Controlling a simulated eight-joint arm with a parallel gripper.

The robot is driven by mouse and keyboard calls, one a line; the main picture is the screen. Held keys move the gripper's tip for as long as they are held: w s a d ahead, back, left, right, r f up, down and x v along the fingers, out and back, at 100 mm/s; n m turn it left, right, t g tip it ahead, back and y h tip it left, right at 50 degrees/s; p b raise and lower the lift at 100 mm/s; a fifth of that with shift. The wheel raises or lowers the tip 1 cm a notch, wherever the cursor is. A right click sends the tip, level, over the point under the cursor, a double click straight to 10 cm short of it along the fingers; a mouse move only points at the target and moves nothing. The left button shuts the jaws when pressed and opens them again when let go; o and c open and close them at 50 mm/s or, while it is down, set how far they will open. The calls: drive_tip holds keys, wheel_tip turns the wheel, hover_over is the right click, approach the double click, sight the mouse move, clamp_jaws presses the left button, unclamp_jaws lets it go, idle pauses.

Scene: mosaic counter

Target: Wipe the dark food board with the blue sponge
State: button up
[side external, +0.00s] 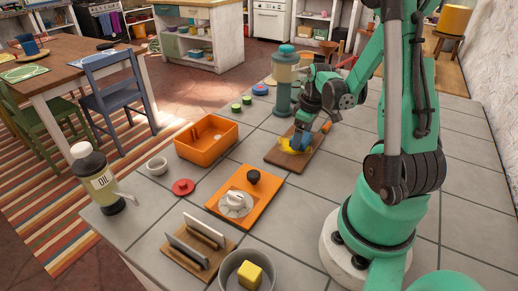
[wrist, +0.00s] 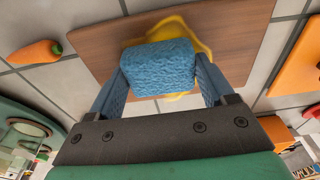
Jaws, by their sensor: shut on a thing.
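The dark wooden food board (side external: 281,157) lies on the tiled counter in front of my arm. It fills much of the wrist view (wrist: 110,45), with a yellow smear (wrist: 200,24) spread on it. The smear also shows as a yellow patch (side external: 289,146) in the side view. My gripper (wrist: 158,90) is shut on the blue sponge (wrist: 157,66), a finger on each side. The sponge is over the smear and hides part of it. I cannot tell how firmly it touches the board. In the side view my gripper (side external: 300,141) is low over the board.
A carrot (wrist: 36,52) lies beside the board. An orange bin (side external: 207,142) and an orange board (side external: 268,190) with a white-and-black item stand to the left and front. A teal-topped dispenser (side external: 284,85) stands behind the board. A grey bowl (side external: 225,272) holds a yellow block.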

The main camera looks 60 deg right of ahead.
drive_tip(key=shift+s, duration=2.7)
drive_tip(key=shift+w, duration=6.1)
drive_tip(key=shift+w+r, duration=0.1)
drive_tip(key=shift+r, duration=0.15)
wheel_tip(320, 180, up, 8)
drive_tip(key=shift+f, duration=0.2)
drive_tip(key=shift+a, duration=0.1)
drive_tip(key=w+a+r, duration=0.2)
drive_tip(key=a+r, duration=0.2)
drive_tip(key=a, duration=0.6)
drive_tip(key=w+a+r, duration=0.3)
drive_tip(key=a+r, duration=0.1)
drive_tip(key=a, duration=0.7)
drive_tip(key=shift+w+a+r, duration=0.2)
drive_tip(key=shift+w+r, duration=0.05)
drive_tip(key=shift+w, duration=0.1)
